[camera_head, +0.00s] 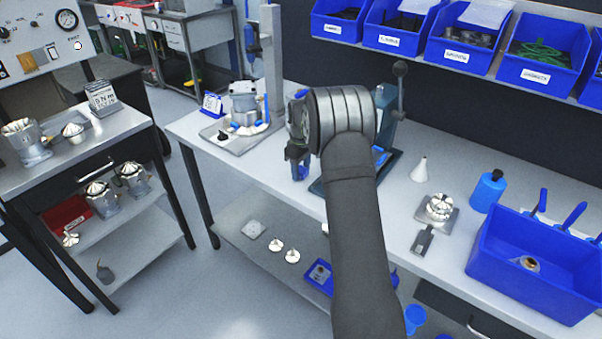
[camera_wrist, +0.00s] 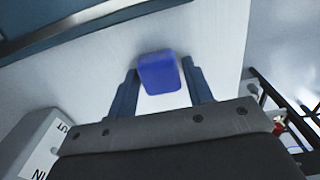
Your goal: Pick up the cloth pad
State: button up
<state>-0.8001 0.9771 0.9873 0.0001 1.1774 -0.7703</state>
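The cloth pad (camera_wrist: 159,72) looks like a small blue rounded block. In the wrist view it shows at the centre, between and slightly past the fingertips of my gripper (camera_wrist: 160,65), over the pale bench top. The two dark fingers are spread, one on each side of the pad, with narrow gaps. I cannot tell whether the pad rests on the bench. In the head view my gripper (camera_head: 299,170) points down over the bench, left of my forearm. My wrist partly hides that area.
A dark press-like stand (camera_head: 382,135) is behind my arm. A machined housing (camera_head: 245,105) stands on a plate to the left. A blue bottle (camera_head: 487,190), a white cone (camera_head: 420,168) and a blue bin (camera_head: 535,260) are to the right. A white IN/OUT box (camera_wrist: 45,145) shows lower left.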

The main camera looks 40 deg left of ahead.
aim_at(304, 169)
jog(key=c, duration=0.7)
jog(key=shift+o, duration=0.2)
jog(key=shift+r, duration=0.55)
jog(key=r, duration=0.2)
jog(key=d+r, duration=0.1)
jog(key=shift+w+r, duration=0.2)
jog(key=shift+r, duration=0.15)
jog(key=w+d+r, duration=0.2)
jog(key=d+r, duration=0.4)
jog(key=d, duration=0.4)
jog(key=shift+w+d, duration=0.15)
jog(key=shift+w, duration=0.05)
jog(key=shift+r, duration=0.1)
